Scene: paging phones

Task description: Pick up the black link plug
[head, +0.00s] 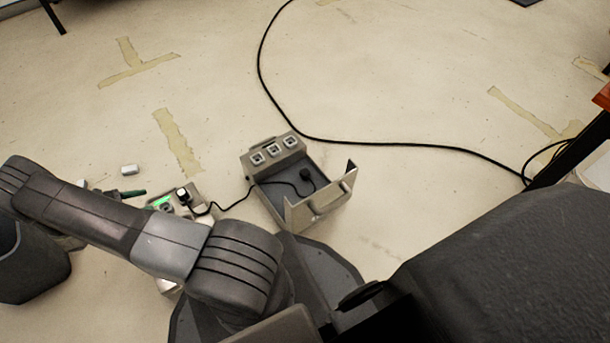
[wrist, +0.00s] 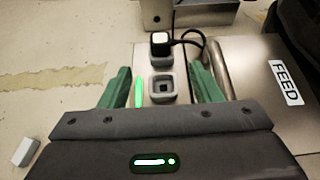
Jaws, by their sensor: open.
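A black plug (head: 306,174) lies in the open tray of a grey metal box (head: 262,197) in the head view. A thin black cable runs from it over the tray's left edge to a white-topped black plug (head: 182,194), which stands in a socket on a small panel. That white-topped plug (wrist: 160,39) also shows in the wrist view, beyond my fingers. My gripper (wrist: 160,66) is open and empty, its green fingers on either side of an empty square socket (wrist: 162,89). In the head view my arm partly hides the panel.
The box has a row of 3 sockets (head: 274,150). A FEED label (wrist: 287,83) is on metal right of my gripper. A small white block (head: 129,170) lies on the floor. A long black cable (head: 350,142) crosses the floor behind the box. The floor beyond is mostly clear.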

